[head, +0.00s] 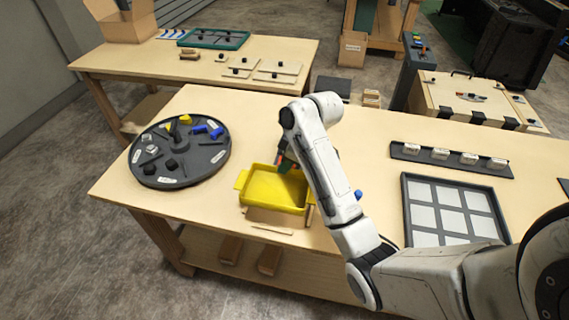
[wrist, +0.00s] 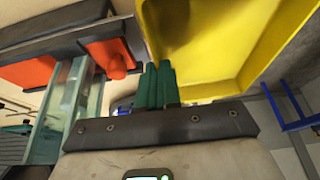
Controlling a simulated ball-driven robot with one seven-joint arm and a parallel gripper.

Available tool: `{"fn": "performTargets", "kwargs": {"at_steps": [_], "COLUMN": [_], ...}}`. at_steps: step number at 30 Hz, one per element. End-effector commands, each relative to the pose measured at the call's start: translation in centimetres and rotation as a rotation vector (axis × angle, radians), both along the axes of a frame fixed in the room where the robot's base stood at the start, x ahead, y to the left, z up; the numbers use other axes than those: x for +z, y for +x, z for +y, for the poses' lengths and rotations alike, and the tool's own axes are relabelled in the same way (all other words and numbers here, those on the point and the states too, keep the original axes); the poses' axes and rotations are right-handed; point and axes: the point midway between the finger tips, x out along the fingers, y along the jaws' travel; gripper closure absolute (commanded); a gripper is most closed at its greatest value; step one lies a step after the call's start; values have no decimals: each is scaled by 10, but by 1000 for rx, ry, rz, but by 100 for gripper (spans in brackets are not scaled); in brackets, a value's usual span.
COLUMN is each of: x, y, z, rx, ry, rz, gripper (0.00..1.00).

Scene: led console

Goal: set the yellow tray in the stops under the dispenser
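The yellow tray (head: 273,200) is at the front of the main table, left of my arm, over brown wooden strips (head: 273,216). It has a handle at its left side and shows large at the upper right of the wrist view (wrist: 225,45). My gripper's dark green fingers (wrist: 157,85) are close together at the tray's edge, apparently shut on its thin wall; they show partly at its far side in the head view (head: 287,163). Orange parts (wrist: 110,58) beside a clear column (wrist: 75,105) appear left in the wrist view; I cannot tell whether they are the dispenser.
A dark round turntable (head: 180,153) with small parts stands left of the tray. A dark sectioned panel (head: 407,200) and a strip of white blocks (head: 447,156) lie to the right. Another table (head: 200,72) stands behind. The tabletop between turntable and tray is clear.

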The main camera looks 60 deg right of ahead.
Motion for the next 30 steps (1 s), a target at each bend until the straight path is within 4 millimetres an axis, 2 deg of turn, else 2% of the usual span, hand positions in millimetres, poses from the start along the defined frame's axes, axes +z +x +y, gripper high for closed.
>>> {"fn": "performTargets", "kwargs": {"at_steps": [1, 9, 15, 30], "x": [-8, -37, -54, -57], "y": [0, 0, 0, 0], "z": [0, 0, 0, 0], "rx": [0, 0, -1, 0], "ry": [0, -1, -1, -1], "rz": [0, 0, 0, 0], "gripper": [100, 100, 100, 100]}}
